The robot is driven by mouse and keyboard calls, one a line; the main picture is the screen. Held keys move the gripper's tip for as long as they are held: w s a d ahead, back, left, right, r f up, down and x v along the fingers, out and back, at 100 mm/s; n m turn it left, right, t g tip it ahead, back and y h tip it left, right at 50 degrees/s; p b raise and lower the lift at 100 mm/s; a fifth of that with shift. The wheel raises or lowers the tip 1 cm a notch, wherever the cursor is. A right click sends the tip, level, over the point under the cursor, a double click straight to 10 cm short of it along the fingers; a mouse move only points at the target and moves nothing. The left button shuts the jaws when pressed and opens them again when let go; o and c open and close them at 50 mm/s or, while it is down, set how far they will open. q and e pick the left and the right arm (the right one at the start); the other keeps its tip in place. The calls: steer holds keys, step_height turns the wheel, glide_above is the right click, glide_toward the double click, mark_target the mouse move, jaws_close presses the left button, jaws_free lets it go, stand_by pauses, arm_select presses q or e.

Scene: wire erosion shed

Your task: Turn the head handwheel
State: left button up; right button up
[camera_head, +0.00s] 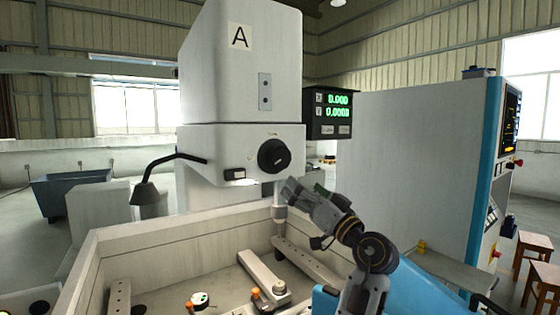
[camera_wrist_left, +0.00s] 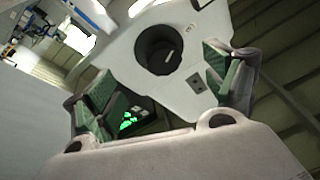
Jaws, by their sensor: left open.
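The head handwheel (camera_head: 274,155) is a round black knob on the front of the white machine head (camera_head: 240,60), which is marked A. In the left wrist view the handwheel (camera_wrist_left: 158,50) is a dark round knob with a light mark, seen beyond the fingers. My left gripper (camera_head: 289,190) is just below and right of the handwheel in the head view and appears apart from it. In the left wrist view my left gripper (camera_wrist_left: 166,88) has its green-padded fingers spread wide with nothing between them. My right gripper is not in view.
A readout display (camera_head: 331,113) with green digits hangs right of the head. A walled work tank (camera_head: 180,247) with clamping bars lies below. A white and blue cabinet (camera_head: 410,160) stands at right.

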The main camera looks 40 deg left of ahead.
mark_target(282, 161)
arm_select(q)
steer(key=shift+w+d+r+n+t+y, duration=0.15)
steer(key=shift+r+n+t, duration=0.15)
steer(key=shift+n, duration=0.6)
steer(key=shift+w+d+r+n+t+y, duration=0.1)
steer(key=shift+d+r+n+t+y, duration=0.15)
steer(key=shift+n, duration=0.65)
steer(key=shift+a, duration=0.1)
steer(key=shift+a+r, duration=0.1)
steer(key=shift+r, duration=0.05)
steer(key=p+x, duration=0.2)
steer(key=x, duration=0.4)
steer(key=shift+w+a+r+p, duration=0.1)
steer(key=shift+a+p, duration=0.25)
steer(key=p+x, duration=0.1)
steer(key=x, duration=0.4)
steer(key=shift+p, duration=0.4)
steer(key=shift+f+p+x, duration=0.2)
steer(key=shift+p+x, duration=0.1)
steer(key=shift+x, duration=0.6)
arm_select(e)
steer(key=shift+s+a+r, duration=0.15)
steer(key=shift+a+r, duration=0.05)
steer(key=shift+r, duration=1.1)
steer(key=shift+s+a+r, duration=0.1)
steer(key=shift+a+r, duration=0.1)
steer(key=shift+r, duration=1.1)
arm_select(q)
steer(key=shift+a, duration=0.1)
